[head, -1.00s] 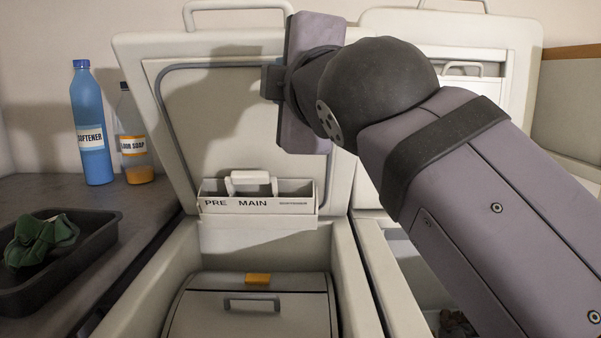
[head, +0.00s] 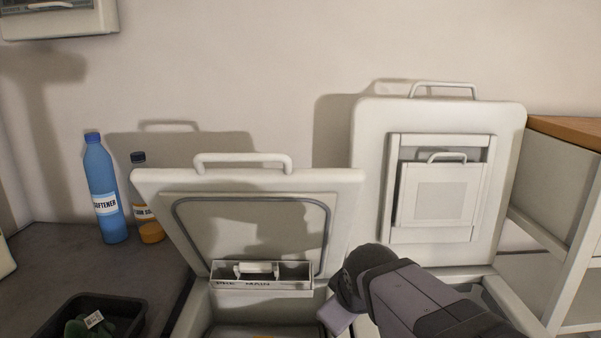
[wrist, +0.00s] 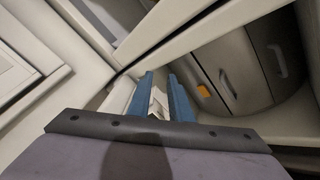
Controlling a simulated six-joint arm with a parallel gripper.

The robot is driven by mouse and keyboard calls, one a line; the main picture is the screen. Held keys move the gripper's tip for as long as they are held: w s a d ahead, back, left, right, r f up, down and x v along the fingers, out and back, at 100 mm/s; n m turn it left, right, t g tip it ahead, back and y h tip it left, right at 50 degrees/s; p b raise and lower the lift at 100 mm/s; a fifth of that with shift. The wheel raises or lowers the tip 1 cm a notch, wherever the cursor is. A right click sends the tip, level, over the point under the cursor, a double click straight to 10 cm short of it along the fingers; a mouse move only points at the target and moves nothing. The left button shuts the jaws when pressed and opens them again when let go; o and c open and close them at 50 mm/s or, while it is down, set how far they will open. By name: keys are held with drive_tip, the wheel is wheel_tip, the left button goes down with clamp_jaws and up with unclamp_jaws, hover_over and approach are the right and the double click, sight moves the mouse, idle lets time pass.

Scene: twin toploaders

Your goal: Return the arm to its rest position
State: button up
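My gripper (wrist: 160,84) shows in the wrist view as two blue fingers with a gap between them. It is open, with no held object visible; a pale shape shows in the gap, apparently background. In the head view my arm comes in from the lower right and its end is beside the right edge of the left washer's raised lid (head: 345,200); the fingers are hidden there. The wrist view looks down toward a drum cover with an orange latch (wrist: 203,90).
The left washer's detergent drawer (head: 290,288) sits below its lid. The right washer's lid (head: 370,140) stands open. A blue softener bottle (head: 103,185), an orange soap bottle (head: 150,232) and a dark tray (head: 130,310) with green cloth (head: 75,327) are at left. A wooden-topped shelf (head: 570,130) stands right.

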drive_tip(key=s+d+m+g+p, duration=0.1)
drive_tip(key=s+p, duration=0.2)
drive_tip(key=s+d+f+m+g+p, duration=0.1)
drive_tip(key=s+d+m+p, duration=0.1)
drive_tip(key=s+p, duration=0.1)
drive_tip(key=s+d+m+g+p, duration=0.1)
drive_tip(key=s+g+p, duration=0.1)
drive_tip(key=s+p, duration=0.1)
drive_tip(key=shift+s+d+f+m+h, duration=0.3)
drive_tip(key=shift+d+f+m, duration=0.05)
drive_tip(key=shift+f+m, duration=0.05)
drive_tip(key=s+d+f+m+g+p, duration=0.1)
drive_tip(key=s+m+g+p, duration=0.2)
drive_tip(key=s+p, duration=0.3)
drive_tip(key=s, duration=0.4)
drive_tip(key=shift+s+d+m, duration=0.15)
drive_tip(key=shift+d+m, duration=0.2)
drive_tip(key=shift+m, duration=0.05)
drive_tip(key=shift+c, duration=0.6)
